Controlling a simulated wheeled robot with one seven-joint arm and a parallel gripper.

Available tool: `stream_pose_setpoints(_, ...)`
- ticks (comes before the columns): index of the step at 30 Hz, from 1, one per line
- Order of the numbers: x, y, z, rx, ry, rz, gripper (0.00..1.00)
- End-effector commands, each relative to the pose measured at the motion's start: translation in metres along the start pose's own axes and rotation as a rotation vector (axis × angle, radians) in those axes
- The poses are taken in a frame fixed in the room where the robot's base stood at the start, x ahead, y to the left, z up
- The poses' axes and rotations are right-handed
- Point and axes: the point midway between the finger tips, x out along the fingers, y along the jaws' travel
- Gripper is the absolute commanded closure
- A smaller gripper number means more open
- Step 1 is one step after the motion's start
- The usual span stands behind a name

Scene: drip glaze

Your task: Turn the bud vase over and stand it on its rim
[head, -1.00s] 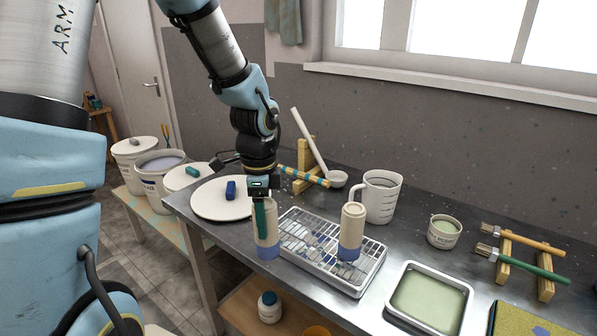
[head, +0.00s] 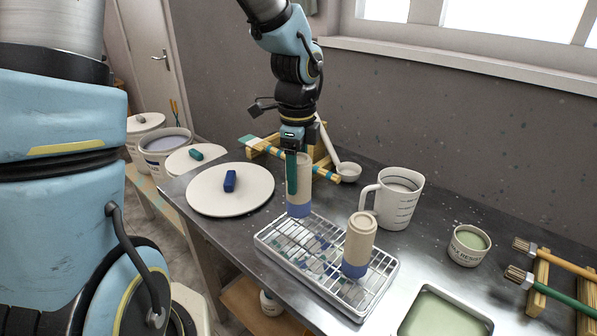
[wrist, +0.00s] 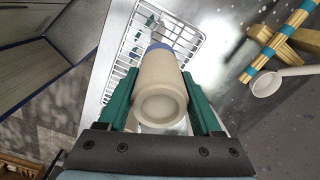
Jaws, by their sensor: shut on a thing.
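My gripper (head: 297,188) is shut on a tan bud vase (head: 304,172) with a blue band at its lower end. It also shows in the wrist view, where the green fingers (wrist: 159,78) press on both sides of the vase (wrist: 160,82). The vase hangs about upright, blue end down, at the far left end of the wire rack (head: 381,289). A round end with a recessed middle faces the wrist camera. I cannot tell whether the blue end touches the rack. A second similar vase (head: 359,240) stands on the rack, blue end down.
A measuring jug (head: 398,203) stands behind the rack. A ladle (head: 347,171) and wooden stand (head: 322,152) are behind my gripper. A round white board (head: 212,200) with a blue block (head: 230,181) lies left. A glaze tray (head: 440,315) and small cup (head: 468,246) are right.

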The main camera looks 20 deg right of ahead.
Motion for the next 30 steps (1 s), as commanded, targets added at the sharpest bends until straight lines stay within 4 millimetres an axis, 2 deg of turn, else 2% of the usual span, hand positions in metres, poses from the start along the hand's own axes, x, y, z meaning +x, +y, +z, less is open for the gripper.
stream_pose_setpoints(7,-0.001,0.0,0.001,0.001,-0.001,-0.001,1.0)
stream_pose_setpoints(24,0.052,0.0,0.001,0.0,-0.001,0.0,1.0)
stream_pose_setpoints(30,0.062,0.0,0.001,0.0,-0.001,-0.001,1.0)
